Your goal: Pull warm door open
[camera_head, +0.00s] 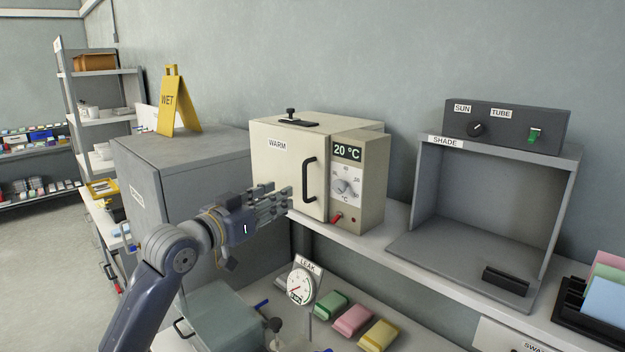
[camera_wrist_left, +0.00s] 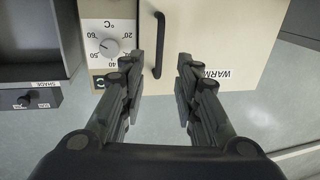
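The warm cabinet (camera_head: 352,150) is a cream box on the shelf with a WARM label and a 20 °C display. Its door (camera_head: 277,170) looks shut and carries a black vertical handle (camera_head: 309,178). My left gripper (camera_head: 285,200) is in front of the door, left of and a little below the handle in the head view. In the left wrist view the gripper (camera_wrist_left: 158,75) is open, its fingers apart, with the handle (camera_wrist_left: 159,45) beyond the tips and between their lines. No contact with the handle is visible. My right gripper is not in view.
A grey cabinet (camera_head: 180,160) with a yellow WET sign (camera_head: 172,105) stands left of the warm cabinet. A grey shade box (camera_head: 490,200) is to its right. Below are a LEAK gauge (camera_head: 300,284) and coloured packs (camera_head: 352,320).

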